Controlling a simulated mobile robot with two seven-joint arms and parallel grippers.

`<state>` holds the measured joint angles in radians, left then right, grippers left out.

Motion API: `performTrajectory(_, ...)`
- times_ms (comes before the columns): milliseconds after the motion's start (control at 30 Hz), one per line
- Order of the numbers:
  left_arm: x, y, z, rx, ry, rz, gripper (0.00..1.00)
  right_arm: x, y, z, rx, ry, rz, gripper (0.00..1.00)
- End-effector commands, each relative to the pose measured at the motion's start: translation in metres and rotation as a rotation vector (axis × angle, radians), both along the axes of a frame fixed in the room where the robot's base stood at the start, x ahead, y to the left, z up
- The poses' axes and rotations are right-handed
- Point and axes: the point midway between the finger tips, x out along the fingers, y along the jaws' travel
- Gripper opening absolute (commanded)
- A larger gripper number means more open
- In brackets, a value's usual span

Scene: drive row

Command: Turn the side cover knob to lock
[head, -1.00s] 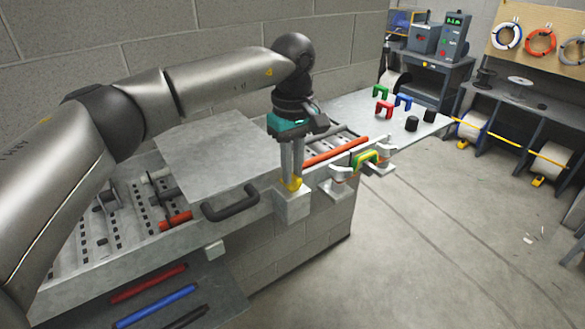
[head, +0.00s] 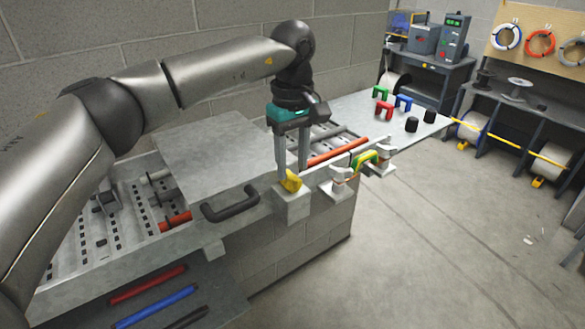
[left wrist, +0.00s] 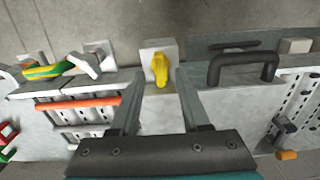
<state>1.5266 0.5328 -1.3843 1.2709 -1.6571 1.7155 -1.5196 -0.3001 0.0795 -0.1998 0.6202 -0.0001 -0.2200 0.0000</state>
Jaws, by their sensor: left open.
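The yellow side cover knob (head: 291,182) sits on a pale block at the front edge of the bench, right of the black handle. It also shows in the left wrist view (left wrist: 160,68), its long side pointing roughly up and down the picture. My left gripper (head: 293,171) is open, pointing down just above the knob. In the left wrist view its fingertips (left wrist: 160,74) stand apart on either side of the knob, with a gap to each; neither finger is seen touching it. My right gripper is not in view.
A black handle (head: 231,203) on the cover lies left of the knob. A green and yellow lever (head: 365,160) on pale mounts stands to the right. A red bar (head: 337,152) lies behind. Several coloured clips and black caps stand on the far tabletop.

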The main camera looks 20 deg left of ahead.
Motion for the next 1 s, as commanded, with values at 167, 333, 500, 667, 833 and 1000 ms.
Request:
performTrajectory(167,0.001,-0.001,0.041,-0.002,-0.006,-0.001,0.46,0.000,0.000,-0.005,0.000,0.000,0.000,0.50)
performTrajectory(333,0.000,-0.001,0.083,-0.001,-0.004,-0.002,0.46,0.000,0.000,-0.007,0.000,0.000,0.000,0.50)
performTrajectory(500,0.000,-0.001,0.115,-0.001,-0.003,-0.002,0.46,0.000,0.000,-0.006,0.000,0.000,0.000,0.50)
performTrajectory(667,0.000,0.000,0.132,-0.001,-0.001,-0.001,0.46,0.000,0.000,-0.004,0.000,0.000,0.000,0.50)
performTrajectory(833,0.000,0.000,0.136,-0.001,0.001,-0.002,0.46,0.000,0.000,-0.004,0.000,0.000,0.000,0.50)
performTrajectory(1000,0.000,0.000,0.135,-0.001,0.001,-0.002,0.46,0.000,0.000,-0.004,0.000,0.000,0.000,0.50)
